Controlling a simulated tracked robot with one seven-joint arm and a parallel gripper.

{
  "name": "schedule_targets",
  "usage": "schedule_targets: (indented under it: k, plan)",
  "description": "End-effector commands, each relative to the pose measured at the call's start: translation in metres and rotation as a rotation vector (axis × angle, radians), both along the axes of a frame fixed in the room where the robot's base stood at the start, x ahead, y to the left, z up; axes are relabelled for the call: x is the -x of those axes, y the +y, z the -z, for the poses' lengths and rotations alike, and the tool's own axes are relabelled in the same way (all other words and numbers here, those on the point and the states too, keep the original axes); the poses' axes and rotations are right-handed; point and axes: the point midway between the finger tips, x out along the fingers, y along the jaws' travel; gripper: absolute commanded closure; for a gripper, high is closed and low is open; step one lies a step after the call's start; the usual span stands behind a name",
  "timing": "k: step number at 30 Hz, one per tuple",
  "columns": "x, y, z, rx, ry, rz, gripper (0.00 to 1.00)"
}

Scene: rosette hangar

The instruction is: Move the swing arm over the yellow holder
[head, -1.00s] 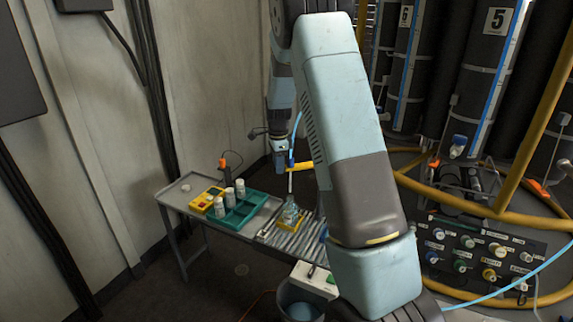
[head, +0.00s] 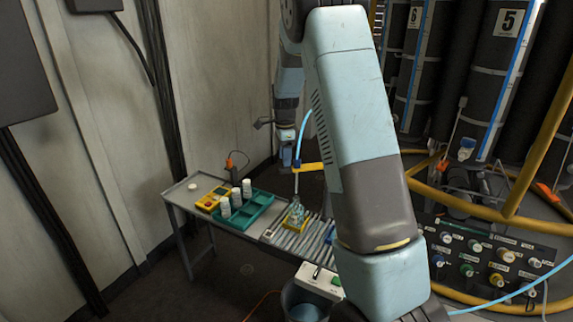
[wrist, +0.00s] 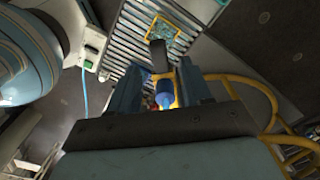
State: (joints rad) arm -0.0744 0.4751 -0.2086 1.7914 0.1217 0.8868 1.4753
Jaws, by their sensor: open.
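The swing arm (head: 309,167) is a yellow bar with a blue end and a thin nozzle pointing down, fed by a light blue hose. In the head view the nozzle lines up above the yellow holder (head: 302,229), which stands on the roller conveyor with a clear flask (head: 297,212) in it. My gripper (head: 287,160) is beside the swing arm's blue end, jaws open. In the wrist view my gripper (wrist: 160,95) has a blue cylindrical part (wrist: 166,100) of the swing arm between its fingers. The holder (wrist: 172,22) shows beyond. Contact with the fingers cannot be told.
A side table (head: 178,196) holds a green tray (head: 232,222) with white bottles and a yellow box (head: 207,203). A bucket (head: 303,303) stands below the conveyor (head: 285,238). Yellow rails (head: 480,210) and a valve panel (head: 480,255) are at the right.

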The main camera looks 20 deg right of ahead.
Motion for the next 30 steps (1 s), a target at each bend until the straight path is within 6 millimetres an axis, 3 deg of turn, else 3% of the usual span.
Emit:
schedule_targets:
  k: [9,15,30]
  plan:
    - [-0.001,-0.001,-0.063,0.0,-0.003,0.001,0.51]
    - [-0.001,0.0,-0.088,0.001,-0.001,-0.001,0.51]
    - [0.0,0.0,-0.096,0.001,0.002,-0.001,0.51]
